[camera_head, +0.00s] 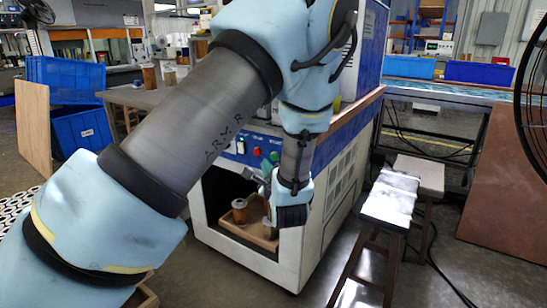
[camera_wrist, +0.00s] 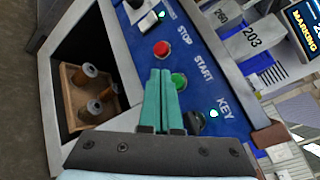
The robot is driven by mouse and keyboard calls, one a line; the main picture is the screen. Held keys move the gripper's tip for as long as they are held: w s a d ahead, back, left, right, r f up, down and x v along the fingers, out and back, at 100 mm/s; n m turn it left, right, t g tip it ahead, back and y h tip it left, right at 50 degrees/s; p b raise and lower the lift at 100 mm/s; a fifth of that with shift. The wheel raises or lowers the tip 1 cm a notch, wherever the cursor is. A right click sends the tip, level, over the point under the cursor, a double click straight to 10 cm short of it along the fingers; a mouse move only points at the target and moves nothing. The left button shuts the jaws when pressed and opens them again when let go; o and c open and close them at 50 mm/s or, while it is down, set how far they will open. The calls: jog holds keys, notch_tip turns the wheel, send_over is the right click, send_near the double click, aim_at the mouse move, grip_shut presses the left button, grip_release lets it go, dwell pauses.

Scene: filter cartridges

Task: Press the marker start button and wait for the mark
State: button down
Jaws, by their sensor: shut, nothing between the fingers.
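The marker machine's blue panel (camera_wrist: 205,55) carries a green button (camera_wrist: 179,81) beside the word START and a red button (camera_wrist: 161,48) beside STOP. A screen (camera_wrist: 302,22) at the upper right reads MARKING in yellow, partly cut off.
Below the panel, an open bay holds a tray (camera_wrist: 68,72) with several amber cartridges (camera_wrist: 88,92). A key switch (camera_wrist: 193,121) is partly hidden behind my gripper. A wooden stool (camera_head: 391,200) stands right of the machine (camera_head: 335,190). The floor in front is partly clear.

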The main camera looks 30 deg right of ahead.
jog(key=s+a, duration=0.1)
jog(key=a, duration=0.2)
jog(key=shift+s+a+p, duration=0.1)
jog(key=shift+s+p, duration=0.3)
dwell(0.6)
jog(key=w+a+f+n+g+y, duration=0.15)
jog(key=a+n+g, duration=0.25)
jog(key=a+n, duration=0.4)
jog(key=w+a+f+n+g+y, duration=0.1)
jog(key=w+a+n+g, duration=0.25)
jog(key=a+n, duration=0.4)
jog(key=s+a+r+n+g+y, duration=0.15)
jog(key=s+a+n+g, duration=0.25)
jog(key=s+a+n, duration=0.45)
jog(key=s+a+r+n+g, duration=0.3)
jog(key=s+a+n+g, duration=0.15)
jog(key=a, duration=0.75)
notch_tip(320, 180, up, 17)
jog(key=t+p, duration=0.1)
jog(key=p, duration=1.6)
jog(key=shift+s+d+r+p, duration=0.2)
jog(key=shift+s+d+p, duration=0.1)
jog(key=shift+s+p, duration=0.05)
jog(key=shift+m, duration=0.25)
